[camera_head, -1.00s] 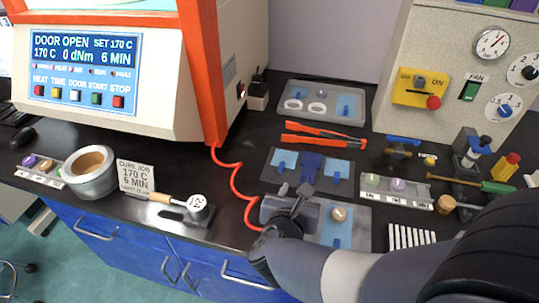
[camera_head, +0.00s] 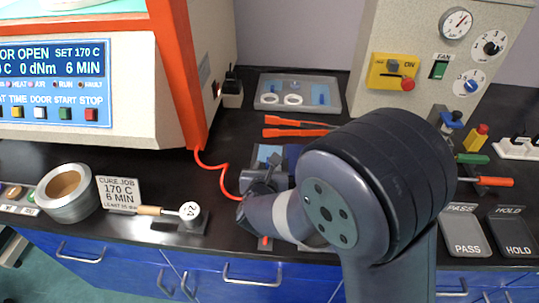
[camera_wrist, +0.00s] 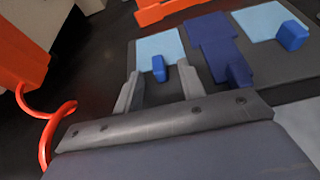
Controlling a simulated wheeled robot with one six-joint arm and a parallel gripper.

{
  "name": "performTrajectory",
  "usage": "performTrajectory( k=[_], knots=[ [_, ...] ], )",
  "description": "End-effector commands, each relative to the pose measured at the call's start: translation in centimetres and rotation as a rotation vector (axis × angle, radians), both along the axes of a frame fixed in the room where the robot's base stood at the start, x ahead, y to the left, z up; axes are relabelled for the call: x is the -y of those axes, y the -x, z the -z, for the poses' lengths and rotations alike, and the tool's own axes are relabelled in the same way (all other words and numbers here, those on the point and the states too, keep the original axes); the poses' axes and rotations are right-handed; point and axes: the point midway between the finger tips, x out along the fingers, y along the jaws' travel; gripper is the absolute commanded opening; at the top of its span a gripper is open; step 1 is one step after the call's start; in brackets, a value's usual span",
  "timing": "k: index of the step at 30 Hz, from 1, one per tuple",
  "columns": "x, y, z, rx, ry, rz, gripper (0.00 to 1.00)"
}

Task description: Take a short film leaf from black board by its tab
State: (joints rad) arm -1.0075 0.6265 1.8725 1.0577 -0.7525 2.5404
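The black board (camera_wrist: 278,78) carries two light blue film leaves and a dark blue piece (camera_wrist: 210,32) between them. The left light blue leaf (camera_wrist: 158,44) has a small upright blue tab (camera_wrist: 158,68) at its near edge. The right leaf (camera_wrist: 256,20) has a blue tab (camera_wrist: 292,36). My gripper (camera_wrist: 159,80) is open, its fingers apart on either side of the left leaf's tab, with nothing held. I cannot tell whether the fingers are down at tab height. In the head view, my gripper (camera_head: 264,172) and arm hide most of the board; part of the left leaf (camera_head: 268,152) shows.
Orange-handled tweezers (camera_head: 298,126) lie behind the board, and a grey tray (camera_head: 330,108) stands beyond. A red coiled cord (camera_head: 222,178) runs on the left near my gripper. The orange machine frame (camera_head: 180,80) rises at left.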

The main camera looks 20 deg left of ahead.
Motion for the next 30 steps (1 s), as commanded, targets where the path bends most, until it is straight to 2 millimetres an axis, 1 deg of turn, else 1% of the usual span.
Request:
performTrajectory(
  k=[5, 19, 30],
  knots=[
    [-0.01, 0.00, -0.02, 0.000, 0.000, 0.000, 0.38],
    [-0.01, 0.02, -0.04, 0.001, -0.001, -0.001, 0.00],
    [-0.03, 0.01, -0.31, 0.002, -0.002, -0.001, 0.00]
  ],
)
